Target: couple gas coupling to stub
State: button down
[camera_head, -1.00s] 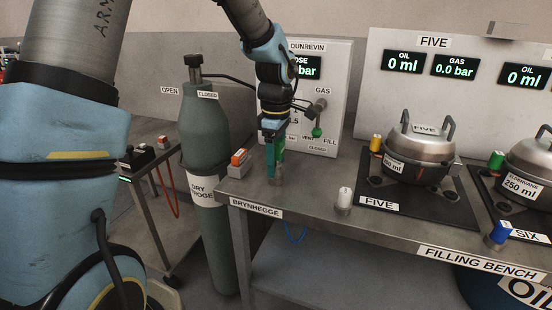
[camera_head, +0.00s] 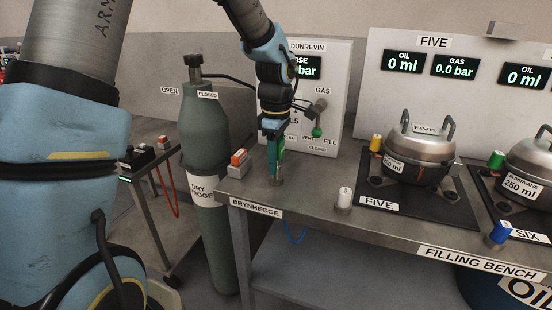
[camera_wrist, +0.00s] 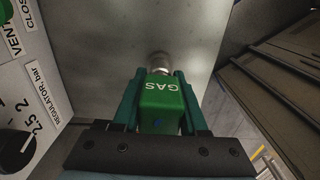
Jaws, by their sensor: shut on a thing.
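My gripper (camera_head: 275,165) points down over the left end of the bench. In the wrist view my gripper (camera_wrist: 160,90) is shut on the green gas coupling (camera_wrist: 162,104), marked GAS, with a finger on each side. A round metal piece (camera_wrist: 160,62) shows just beyond the coupling; I cannot tell whether it is a holder or part of the coupling. In the head view the coupling is mostly hidden by the fingers.
The filling bench (camera_head: 322,190) also bears a white-capped piece (camera_head: 343,199), a blue-capped piece (camera_head: 499,233) and an orange-topped block (camera_head: 239,162). The regulator panel (camera_head: 335,70) stands behind my gripper. A gas cylinder (camera_head: 205,130) stands at the bench's left.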

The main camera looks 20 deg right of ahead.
aim_at(281, 143)
dwell(0.4)
jog(key=shift+r+p, duration=2.2)
jog(key=shift+r, duration=0.85)
